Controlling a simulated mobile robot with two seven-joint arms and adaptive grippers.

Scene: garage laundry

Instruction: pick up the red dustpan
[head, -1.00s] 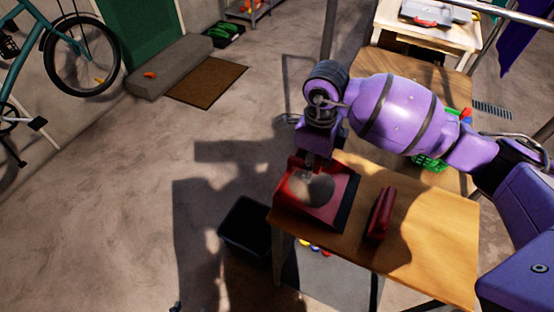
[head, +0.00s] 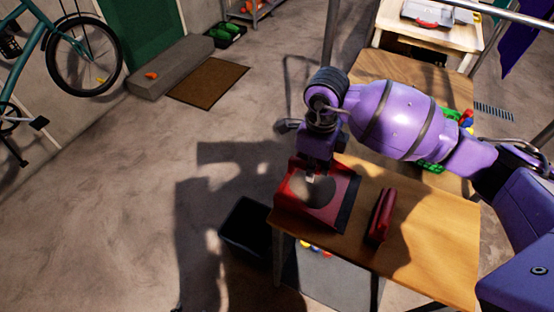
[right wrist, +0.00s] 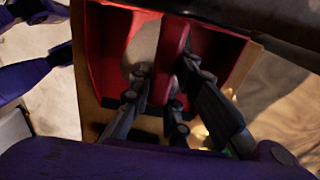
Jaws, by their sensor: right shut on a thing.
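The red dustpan (head: 304,207) rests at the left end of the wooden table, its dark front edge toward the right. My right gripper (head: 312,178) is above its back part, pointing down. In the right wrist view, the fingers of my right gripper (right wrist: 160,85) are closed on an upright red ridge of the dustpan (right wrist: 108,50), which looks like its handle. The gripper hides part of the dustpan in the head view. My left gripper is not in view.
A dark red oblong object (head: 381,215) lies on the table (head: 430,245) right of the dustpan. A black bin (head: 245,235) stands on the floor by the table's left end. A second wooden table (head: 395,68) is behind. The floor at left is mostly clear.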

